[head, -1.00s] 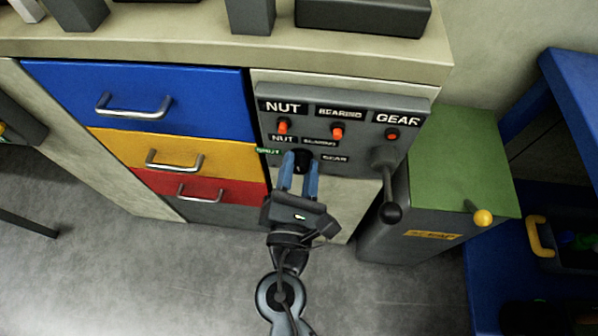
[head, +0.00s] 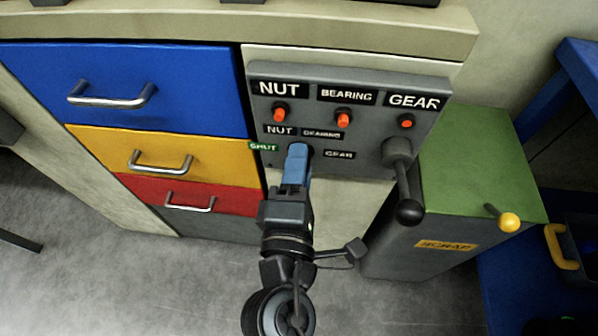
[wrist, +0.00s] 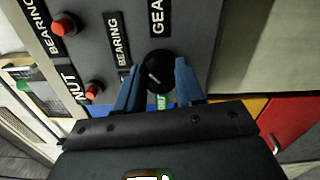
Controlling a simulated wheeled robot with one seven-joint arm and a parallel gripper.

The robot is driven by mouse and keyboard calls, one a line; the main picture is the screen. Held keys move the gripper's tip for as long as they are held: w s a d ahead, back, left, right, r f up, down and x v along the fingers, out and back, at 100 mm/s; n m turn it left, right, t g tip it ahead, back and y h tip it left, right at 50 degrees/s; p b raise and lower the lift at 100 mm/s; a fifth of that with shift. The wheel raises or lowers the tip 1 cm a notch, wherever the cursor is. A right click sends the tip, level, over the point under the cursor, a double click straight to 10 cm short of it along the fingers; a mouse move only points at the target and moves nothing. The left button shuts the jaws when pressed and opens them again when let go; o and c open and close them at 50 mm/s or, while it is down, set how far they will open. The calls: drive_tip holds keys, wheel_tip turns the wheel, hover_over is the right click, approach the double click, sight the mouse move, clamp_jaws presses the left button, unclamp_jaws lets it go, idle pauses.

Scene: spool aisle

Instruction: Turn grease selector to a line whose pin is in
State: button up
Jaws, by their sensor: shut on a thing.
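The grease selector knob (wrist: 157,70) is round and black, with a pale slanted mark; which label it points at is not clear. My gripper (head: 298,152) has its blue fingers on either side of the knob, shut on it, and in the head view they hide most of it. Labels around it read SHUT (head: 263,146), NUT, BEARING and GEAR. Above, the nut pin (head: 280,112) and bearing pin (head: 344,118) stick out of the panel. The gear pin (head: 406,121) looks nearly flush in its dark collar.
A lever with a black ball (head: 409,211) hangs right of the knob. A green-topped scrap bin (head: 470,170) with a yellow-knobbed handle stands further right. Blue (head: 150,85), yellow and red drawers with metal handles are at left.

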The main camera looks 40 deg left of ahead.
drive_tip(key=shift+f+m+b, duration=0.15)
drive_tip(key=shift+m+b, duration=2.7)
drive_tip(key=shift+m, duration=1.35)
drive_tip(key=o, duration=1)
drive_tip(key=shift+o, duration=0.2)
drive_tip(key=v, duration=0.7)
drive_tip(key=shift+s+d, duration=0.2)
drive_tip(key=shift+s, duration=0.15)
drive_tip(key=shift+d, duration=0.1)
